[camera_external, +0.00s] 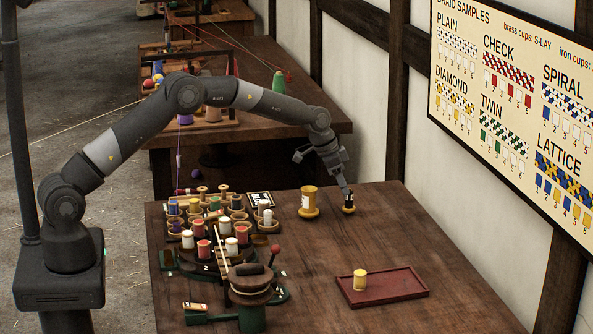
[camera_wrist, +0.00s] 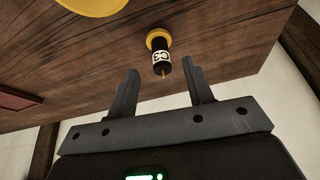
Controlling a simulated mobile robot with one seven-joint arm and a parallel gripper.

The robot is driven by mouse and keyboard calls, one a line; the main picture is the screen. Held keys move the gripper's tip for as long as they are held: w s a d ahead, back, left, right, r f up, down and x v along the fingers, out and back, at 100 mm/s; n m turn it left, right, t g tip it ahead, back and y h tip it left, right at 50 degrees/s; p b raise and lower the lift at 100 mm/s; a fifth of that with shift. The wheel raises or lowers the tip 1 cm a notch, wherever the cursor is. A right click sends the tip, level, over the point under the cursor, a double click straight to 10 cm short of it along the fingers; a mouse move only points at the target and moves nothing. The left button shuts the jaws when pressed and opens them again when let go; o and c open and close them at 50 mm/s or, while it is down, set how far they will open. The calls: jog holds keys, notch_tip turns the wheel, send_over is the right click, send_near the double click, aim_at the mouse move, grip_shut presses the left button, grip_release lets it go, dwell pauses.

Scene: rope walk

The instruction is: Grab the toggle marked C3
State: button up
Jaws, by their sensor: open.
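A small black toggle (camera_wrist: 160,61) with a yellow flange and a white label stands near the back right of the table. The label's mark appears upside down in the wrist view, and I cannot read it surely as C3. The toggle also shows in the external view (camera_external: 349,208), just below my gripper (camera_external: 346,188). In the wrist view my gripper (camera_wrist: 160,72) is open and empty. Its two fingers point toward the toggle, one on each side of it in the picture. I cannot tell whether the fingertips reach down around it.
A larger yellow spool (camera_external: 308,203) with a white label stands just left of the toggle. A red tray (camera_external: 398,285) with a yellow spool (camera_external: 360,280) lies nearer the front. Several bobbins in cups and a braiding stand (camera_external: 250,283) crowd the left. The table's middle is clear.

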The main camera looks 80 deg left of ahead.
aim_at(346, 205)
jog(key=shift+x, duration=2.6)
jog(key=shift+w, duration=0.15)
jog(key=shift+r, duration=0.1)
grip_shut()
